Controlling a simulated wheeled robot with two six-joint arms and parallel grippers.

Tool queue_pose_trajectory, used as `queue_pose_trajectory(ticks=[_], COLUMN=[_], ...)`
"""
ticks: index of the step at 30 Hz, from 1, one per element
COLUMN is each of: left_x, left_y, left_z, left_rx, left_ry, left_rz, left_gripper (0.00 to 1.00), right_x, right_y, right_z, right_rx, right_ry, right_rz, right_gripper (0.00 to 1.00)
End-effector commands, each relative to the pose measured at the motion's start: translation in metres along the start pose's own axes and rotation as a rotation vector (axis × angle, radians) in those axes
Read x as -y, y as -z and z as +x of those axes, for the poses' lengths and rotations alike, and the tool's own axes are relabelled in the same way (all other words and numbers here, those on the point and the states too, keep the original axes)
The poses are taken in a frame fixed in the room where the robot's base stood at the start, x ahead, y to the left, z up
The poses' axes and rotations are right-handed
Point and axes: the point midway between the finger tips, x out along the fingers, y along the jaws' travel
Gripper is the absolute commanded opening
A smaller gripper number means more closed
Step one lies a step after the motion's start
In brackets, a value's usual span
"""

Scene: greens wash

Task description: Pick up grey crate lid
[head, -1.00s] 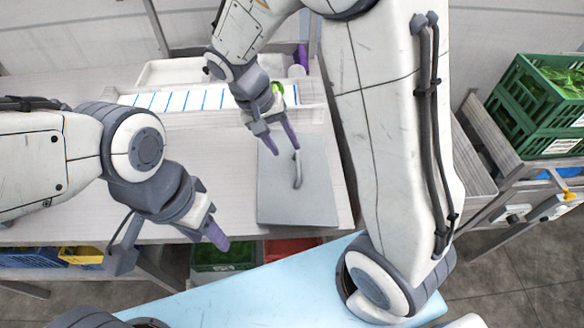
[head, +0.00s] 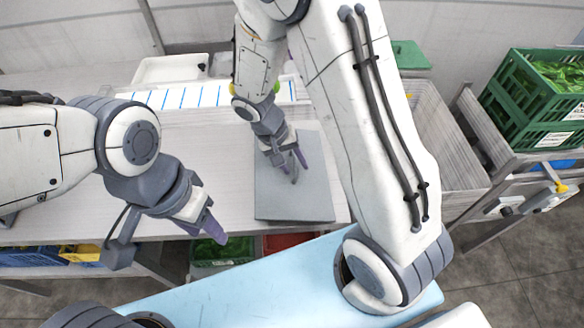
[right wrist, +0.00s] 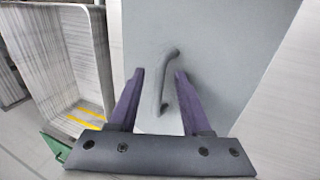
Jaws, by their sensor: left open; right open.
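The grey crate lid (head: 290,202) lies flat on the table near its front edge in the head view. Its bar handle (head: 292,176) stands up near the middle. In the right wrist view, the lid (right wrist: 215,40) fills the middle and its handle (right wrist: 168,75) shows between the fingers. My right gripper (head: 290,164) is open over the lid, with one finger on each side of the handle. In the right wrist view, my right gripper (right wrist: 158,90) holds nothing. My left gripper (head: 208,232) is open and empty at the table's front edge, left of the lid.
A white tray (head: 150,72) and a blue-striped rack (head: 180,98) stand at the back of the table. Green crates of greens (head: 540,90) stand at the far right. A grey bin (head: 445,130) is right of the table. The table's left middle is clear.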

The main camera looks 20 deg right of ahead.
Motion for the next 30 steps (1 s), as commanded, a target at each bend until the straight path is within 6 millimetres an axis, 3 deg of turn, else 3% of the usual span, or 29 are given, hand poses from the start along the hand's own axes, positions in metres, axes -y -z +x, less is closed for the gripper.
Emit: queue_pose_trajectory(ticks=[1, 4, 5, 30], left_x=[0.0000, 0.0000, 0.0000, 0.0000], left_y=[0.0000, 0.0000, 0.0000, 0.0000], left_z=[0.0001, 0.0001, 0.0001, 0.0000], left_rx=[0.000, 0.000, 0.000, 0.000], left_ry=[0.000, 0.000, 0.000, 0.000], left_rz=[0.000, 0.000, 0.000, 0.000], left_gripper=[0.49, 0.49, 0.49, 0.49], right_x=[0.0000, 0.0000, 0.0000, -0.0002], right_y=[0.0000, 0.0001, 0.0000, 0.0001], right_z=[-0.0001, -0.0003, -0.0003, -0.0006], right_rx=[0.000, 0.000, 0.000, 0.000], right_ry=[0.000, 0.000, 0.000, 0.000], right_rz=[0.000, 0.000, 0.000, 0.000], right_gripper=[0.44, 0.06, 0.00, 0.00])
